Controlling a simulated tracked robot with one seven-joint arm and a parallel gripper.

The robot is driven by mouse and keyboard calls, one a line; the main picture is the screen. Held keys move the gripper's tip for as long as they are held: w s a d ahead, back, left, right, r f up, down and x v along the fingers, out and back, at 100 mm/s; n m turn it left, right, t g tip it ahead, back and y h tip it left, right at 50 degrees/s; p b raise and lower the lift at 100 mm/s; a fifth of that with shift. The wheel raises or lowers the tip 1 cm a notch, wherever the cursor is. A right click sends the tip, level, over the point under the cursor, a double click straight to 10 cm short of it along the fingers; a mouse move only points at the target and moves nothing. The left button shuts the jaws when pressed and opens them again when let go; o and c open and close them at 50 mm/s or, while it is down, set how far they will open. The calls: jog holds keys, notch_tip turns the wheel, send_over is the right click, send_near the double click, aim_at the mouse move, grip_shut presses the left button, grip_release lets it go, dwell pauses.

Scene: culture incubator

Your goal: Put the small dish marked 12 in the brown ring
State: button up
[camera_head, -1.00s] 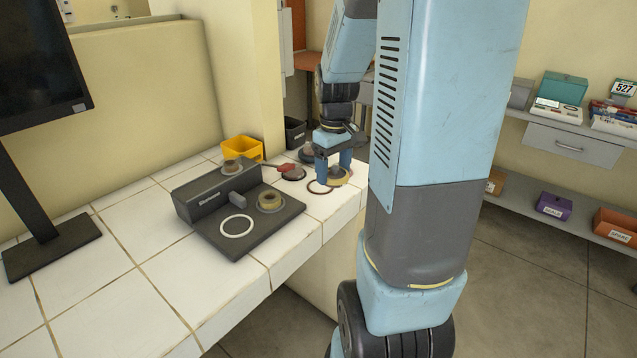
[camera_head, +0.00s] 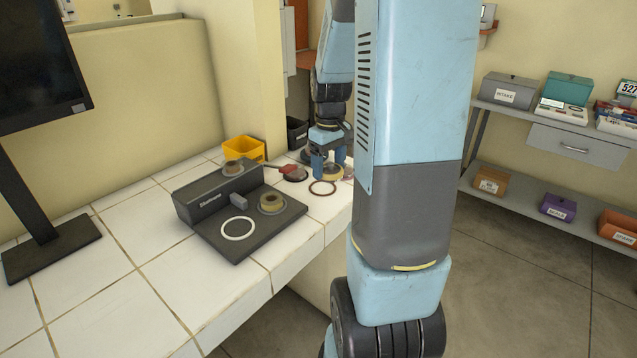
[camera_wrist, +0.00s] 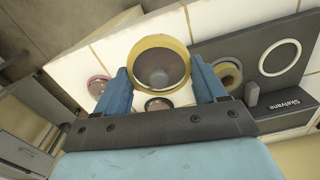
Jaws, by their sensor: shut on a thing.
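My gripper (camera_head: 330,165) is over the far right end of the white counter. It is shut on a round, yellow-rimmed dish (camera_head: 332,174), which shows between the fingers in the wrist view (camera_wrist: 160,42). No marking on this dish is readable. A thin brown ring (camera_head: 322,195) lies on the counter just in front of the held dish, and its inside looks empty in the head view. The exact height of the dish above the counter is unclear.
A dark device (camera_head: 246,244) carries a white ring (camera_head: 238,236) and two dishes. A pink-rimmed dish (camera_wrist: 98,86) shows in the wrist view. A yellow bin (camera_head: 243,149) stands behind the device.

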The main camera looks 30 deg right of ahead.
jog(key=w+d+f, duration=0.2)
jog(key=w+f, duration=0.1)
jog(key=w, duration=0.2)
send_over(322, 188)
jog(key=s, duration=0.1)
jog(key=f, duration=0.4)
jog(key=shift+s+a, duration=0.15)
jog(key=shift+a, duration=0.1)
jog(key=shift+w+d+f, duration=0.25)
jog(key=shift+w+f, duration=0.3)
jog(key=shift+f, duration=1.7)
jog(key=o, duration=1.1)
jog(key=shift+c, duration=0.2)
